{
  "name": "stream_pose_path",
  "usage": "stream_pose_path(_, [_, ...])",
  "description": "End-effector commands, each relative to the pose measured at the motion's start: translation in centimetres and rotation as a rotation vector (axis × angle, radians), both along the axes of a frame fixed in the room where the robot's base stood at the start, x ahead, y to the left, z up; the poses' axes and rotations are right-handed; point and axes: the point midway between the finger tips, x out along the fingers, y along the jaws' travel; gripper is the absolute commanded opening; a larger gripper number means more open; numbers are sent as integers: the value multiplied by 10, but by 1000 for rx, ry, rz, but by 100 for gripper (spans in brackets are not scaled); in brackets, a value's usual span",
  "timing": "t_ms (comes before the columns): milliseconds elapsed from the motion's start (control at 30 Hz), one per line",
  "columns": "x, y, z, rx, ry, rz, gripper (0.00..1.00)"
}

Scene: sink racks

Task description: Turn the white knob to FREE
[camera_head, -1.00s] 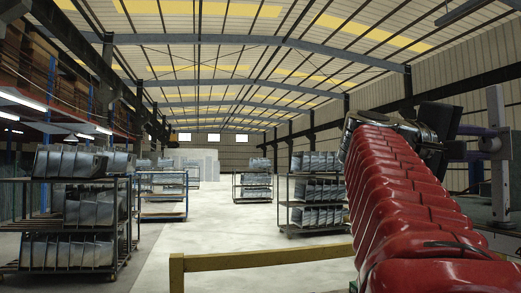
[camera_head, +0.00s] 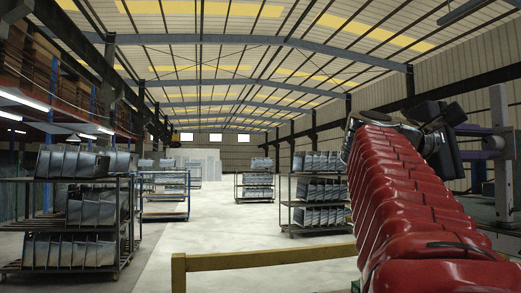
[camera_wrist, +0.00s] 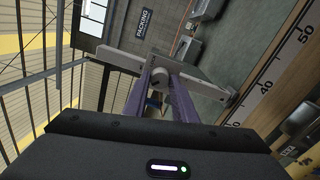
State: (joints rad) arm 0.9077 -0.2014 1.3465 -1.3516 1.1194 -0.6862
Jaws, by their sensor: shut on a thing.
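The white knob (camera_wrist: 158,73) shows in the wrist view between the tips of my purple fingers, on a pale grey post and crossbar (camera_wrist: 120,60). My gripper (camera_wrist: 160,84) is shut on it, one finger on each side, and its hand is rolled relative to the bar. In the head view, my gripper (camera_head: 494,143) reaches right to the upright grey post (camera_head: 501,175); the knob is hidden there. I cannot read a FREE mark or make out a pointer on the knob.
A long scale (camera_wrist: 273,80) with numbers 40 and 50 lies right of the post in the wrist view. A yellow rail (camera_head: 265,259) crosses the front. Racks of metal parts (camera_head: 318,190) stand on both sides of a clear pale floor.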

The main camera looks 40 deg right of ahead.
Motion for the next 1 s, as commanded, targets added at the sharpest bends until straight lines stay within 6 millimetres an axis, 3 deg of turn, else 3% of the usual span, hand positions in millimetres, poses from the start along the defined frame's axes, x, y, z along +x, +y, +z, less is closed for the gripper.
stream_pose_path(267, [0,-2,-4,9,2,-3,2])
stream_pose_path(300, [0,-2,-4,9,2,-3,26])
stream_pose_path(533, [1,-1,-2,6,1,-1,43])
stream_pose_path(1000, [4,7,-1,2,-1,2,43])
